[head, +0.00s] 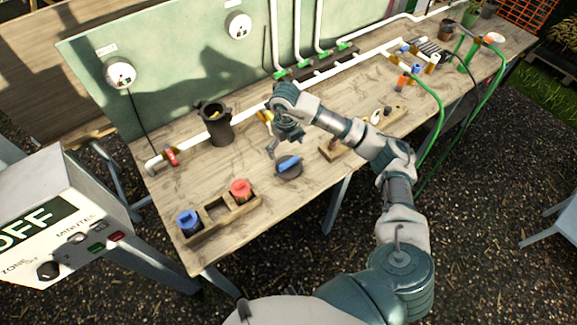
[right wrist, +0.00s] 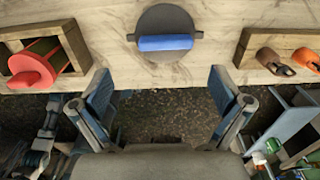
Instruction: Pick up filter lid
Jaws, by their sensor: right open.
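The filter lid (head: 289,168) is a dark round disc with a blue bar handle, lying flat on the wooden bench. In the right wrist view the lid (right wrist: 165,20) is whole and unobstructed, its handle running left to right. My right gripper (head: 284,143) is above and just behind the lid in the head view. In the right wrist view its open fingers (right wrist: 161,88) are spread wide, with nothing between them, and the lid is beyond their tips. The black filter housing (head: 217,128) stands open on the bench to the left. My left gripper is not in view.
A wooden holder (head: 217,221) with a blue and a red part is left of the lid. Another wooden block (head: 331,152) is to its right. A white pipe with a red valve (head: 171,157) runs along the bench. A control box (head: 75,225) stands front left.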

